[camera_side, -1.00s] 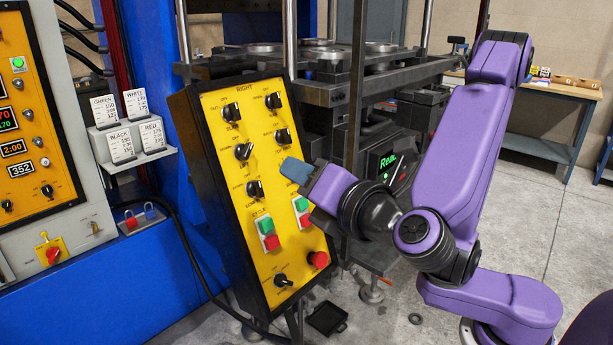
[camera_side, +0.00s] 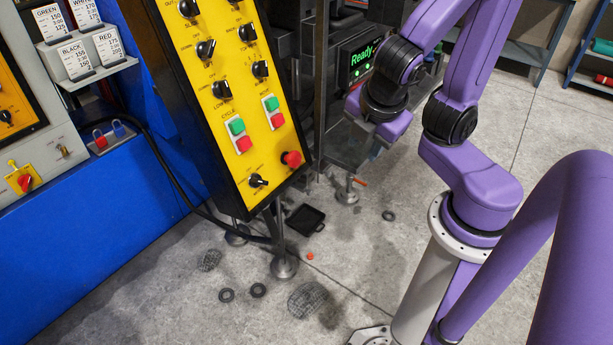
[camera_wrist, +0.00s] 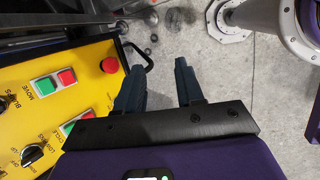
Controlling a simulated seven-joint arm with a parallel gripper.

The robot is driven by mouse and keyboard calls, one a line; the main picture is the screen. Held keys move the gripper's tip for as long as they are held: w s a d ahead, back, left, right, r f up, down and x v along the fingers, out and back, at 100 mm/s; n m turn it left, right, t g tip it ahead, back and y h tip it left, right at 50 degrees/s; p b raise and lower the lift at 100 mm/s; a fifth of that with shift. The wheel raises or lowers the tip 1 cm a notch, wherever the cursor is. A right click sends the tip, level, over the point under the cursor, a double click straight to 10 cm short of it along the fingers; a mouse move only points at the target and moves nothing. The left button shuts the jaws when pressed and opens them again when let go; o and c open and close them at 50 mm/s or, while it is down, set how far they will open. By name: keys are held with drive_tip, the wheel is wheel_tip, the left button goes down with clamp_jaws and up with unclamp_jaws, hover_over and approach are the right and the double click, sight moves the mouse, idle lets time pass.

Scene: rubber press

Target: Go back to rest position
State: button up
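My gripper (camera_side: 372,152) shows in the side view to the right of the yellow control panel, pointing down and clear of it. In the wrist view my gripper (camera_wrist: 158,72) has its two dark fingers apart, with only floor between them, so it is open and empty. My purple arm is folded back above its round base.
The yellow control panel (camera_side: 233,75) with knobs and buttons stands left of my gripper; it also shows at the left of the wrist view (camera_wrist: 30,120). A green "Ready" screen (camera_side: 360,56) is behind the gripper. A black tray (camera_side: 306,220) and several rings lie on the floor.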

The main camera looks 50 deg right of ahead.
drive_tip(key=s+m+g+y, duration=0.1)
drive_tip(key=s, duration=0.1)
drive_tip(key=s+a+m+g+y, duration=0.1)
drive_tip(key=s+f+m+y, duration=0.1)
drive_tip(key=s+m, duration=0.1)
drive_tip(key=shift+s+a+f+g+y, duration=0.1)
drive_tip(key=shift+s+a+g+y, duration=0.1)
drive_tip(key=shift+s+g+y, duration=0.15)
drive_tip(key=shift+w, duration=0.1)
drive_tip(key=shift+c, duration=0.3)
idle(1.1)
